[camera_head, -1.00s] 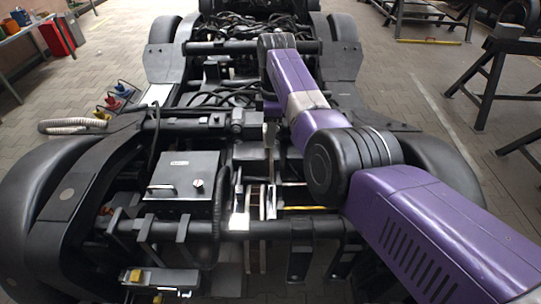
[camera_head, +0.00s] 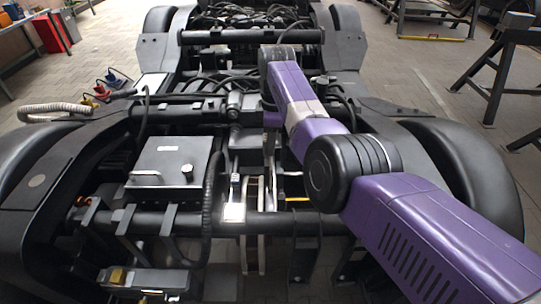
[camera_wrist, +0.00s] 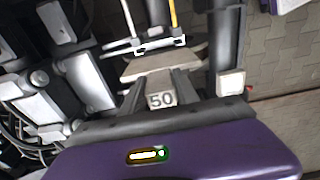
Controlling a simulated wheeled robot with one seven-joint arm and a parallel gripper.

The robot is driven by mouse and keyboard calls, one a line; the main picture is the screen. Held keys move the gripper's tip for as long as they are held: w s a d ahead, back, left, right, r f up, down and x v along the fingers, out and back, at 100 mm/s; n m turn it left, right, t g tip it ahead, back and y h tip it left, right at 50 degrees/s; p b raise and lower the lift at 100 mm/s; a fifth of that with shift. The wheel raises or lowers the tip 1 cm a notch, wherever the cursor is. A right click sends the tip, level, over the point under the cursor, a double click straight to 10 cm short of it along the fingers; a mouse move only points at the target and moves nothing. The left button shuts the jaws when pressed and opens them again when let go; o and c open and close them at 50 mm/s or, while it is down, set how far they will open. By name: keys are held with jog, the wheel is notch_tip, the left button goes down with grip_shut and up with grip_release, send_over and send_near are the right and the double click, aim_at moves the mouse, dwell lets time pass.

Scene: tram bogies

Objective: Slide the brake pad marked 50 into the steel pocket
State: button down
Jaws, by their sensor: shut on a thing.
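The brake pad (camera_wrist: 165,68) shows in the wrist view as a grey-beige plate with a block marked 50. My gripper (camera_wrist: 160,85) is shut on that block, one dark finger on each side. The pad's wide far edge points away from my gripper, towards two bright steel brackets (camera_wrist: 174,41). These may be the steel pocket; I cannot tell whether the pad touches them. In the head view upright steel plates (camera_head: 251,205) stand below and left of my wrist. There the pad and my fingertips cannot be made out behind my arm.
A dark box (camera_head: 172,163) with a handle sits on the bogie left of the plates. A thick cross tube (camera_head: 290,225) runs in front. In the wrist view a dark bar (camera_wrist: 228,50) with a pale end stands close right of the pad.

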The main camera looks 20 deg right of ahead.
jog(key=shift+f, duration=0.65)
jog(key=shift+d+r, duration=0.15)
jog(key=shift+f+b, duration=2.95)
jog(key=shift+f, duration=1.15)
jog(key=shift+f+b, duration=2.55)
jog(key=shift+f, duration=0.45)
